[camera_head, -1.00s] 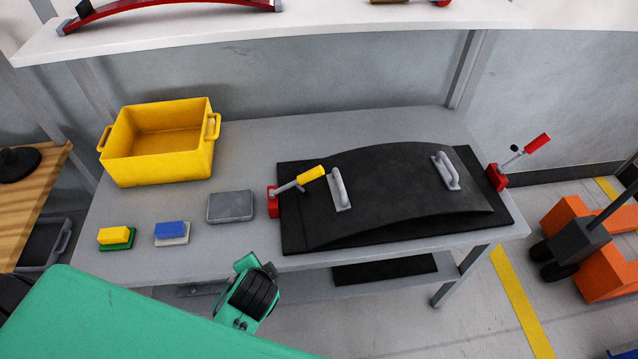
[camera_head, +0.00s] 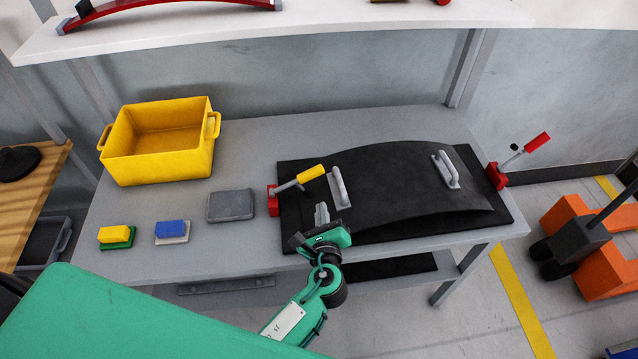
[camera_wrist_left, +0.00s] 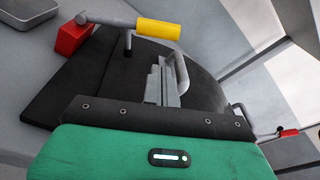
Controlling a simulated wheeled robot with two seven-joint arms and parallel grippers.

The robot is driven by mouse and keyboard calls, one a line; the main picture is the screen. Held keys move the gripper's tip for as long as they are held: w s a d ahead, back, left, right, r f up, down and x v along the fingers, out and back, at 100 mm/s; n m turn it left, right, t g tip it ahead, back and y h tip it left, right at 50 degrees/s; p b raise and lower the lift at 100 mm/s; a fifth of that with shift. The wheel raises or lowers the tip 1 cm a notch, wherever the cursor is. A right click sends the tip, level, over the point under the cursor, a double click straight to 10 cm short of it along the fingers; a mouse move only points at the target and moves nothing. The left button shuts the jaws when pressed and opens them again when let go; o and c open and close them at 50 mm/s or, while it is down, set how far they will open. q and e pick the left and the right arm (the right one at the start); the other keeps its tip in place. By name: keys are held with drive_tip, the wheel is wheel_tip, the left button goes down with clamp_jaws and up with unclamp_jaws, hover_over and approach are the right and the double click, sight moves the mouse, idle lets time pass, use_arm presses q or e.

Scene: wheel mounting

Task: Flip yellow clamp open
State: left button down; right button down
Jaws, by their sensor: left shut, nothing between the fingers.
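The yellow clamp (camera_head: 311,174) sits at the left edge of the black mat, with a red base (camera_head: 273,201) and a grey arm. Its yellow handle points right and slightly up, over the mat. In the left wrist view the yellow handle (camera_wrist_left: 158,29) is at the top, beyond my fingers. My left gripper (camera_head: 321,213) is shut and empty. It is over the front left of the mat, below the yellow handle in the picture and apart from it. Its fingers also show in the left wrist view (camera_wrist_left: 161,82). My right gripper is not in view.
A black curved panel (camera_head: 400,185) with two grey handles lies on the black mat (camera_head: 295,238). A red-handled clamp (camera_head: 537,143) stands at the right edge. A yellow bin (camera_head: 160,160), a grey block (camera_head: 230,206) and coloured sponge-like blocks (camera_head: 171,229) stand on the left.

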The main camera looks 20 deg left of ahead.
use_arm(q)
drive_tip(key=p+x, duration=0.2)
drive_tip(key=x, duration=0.6)
drive_tip(key=shift+w+a, duration=0.1)
drive_tip(key=shift+w, duration=0.1)
drive_tip(key=shift+x, duration=0.8)
drive_tip(key=shift+a, duration=0.1)
